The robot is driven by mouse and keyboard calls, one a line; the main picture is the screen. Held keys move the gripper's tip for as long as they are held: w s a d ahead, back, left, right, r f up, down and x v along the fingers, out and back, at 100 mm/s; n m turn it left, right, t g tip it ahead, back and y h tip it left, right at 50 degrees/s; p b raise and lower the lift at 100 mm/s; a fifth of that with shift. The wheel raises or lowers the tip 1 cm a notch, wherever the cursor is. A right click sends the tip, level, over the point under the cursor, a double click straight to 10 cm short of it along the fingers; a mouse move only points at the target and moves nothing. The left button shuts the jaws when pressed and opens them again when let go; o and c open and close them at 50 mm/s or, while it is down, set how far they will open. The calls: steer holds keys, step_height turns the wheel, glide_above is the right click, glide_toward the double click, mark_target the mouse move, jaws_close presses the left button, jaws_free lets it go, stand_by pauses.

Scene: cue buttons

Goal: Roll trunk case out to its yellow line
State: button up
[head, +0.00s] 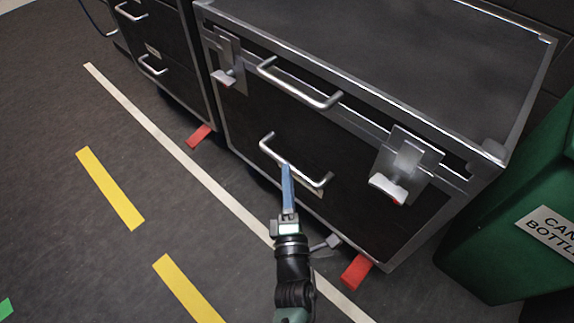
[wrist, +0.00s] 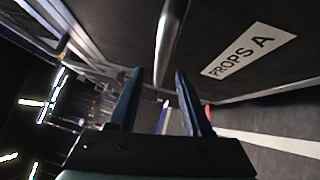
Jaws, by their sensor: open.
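The trunk case (head: 290,150) is black with silver edges and stands on the floor in the head view. Its front has an upper handle (head: 300,84), a lower handle (head: 295,163) and two silver latches. My gripper (head: 287,168) is at the lower handle, its blue fingers overlapping the bar. In the wrist view the open fingers (wrist: 158,72) point at the case front, and the handle bar (wrist: 170,40) runs down between their tips; I cannot tell how deep it sits. A label (wrist: 248,50) reads "PROPS A". Yellow dashes (head: 110,188) (head: 187,287) lie on the floor in front.
Red pieces (head: 199,136) (head: 357,272) show at the case's lower corners. A white line (head: 190,163) runs along the floor before it. Another black case (head: 165,50) stands close at left, a green bin (head: 520,190) at right. The floor at left is mostly clear.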

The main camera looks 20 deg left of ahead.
steer(key=shift+b+x, duration=0.4)
steer(key=shift+x, duration=1.85)
jaws_close()
steer(key=shift+d, duration=0.1)
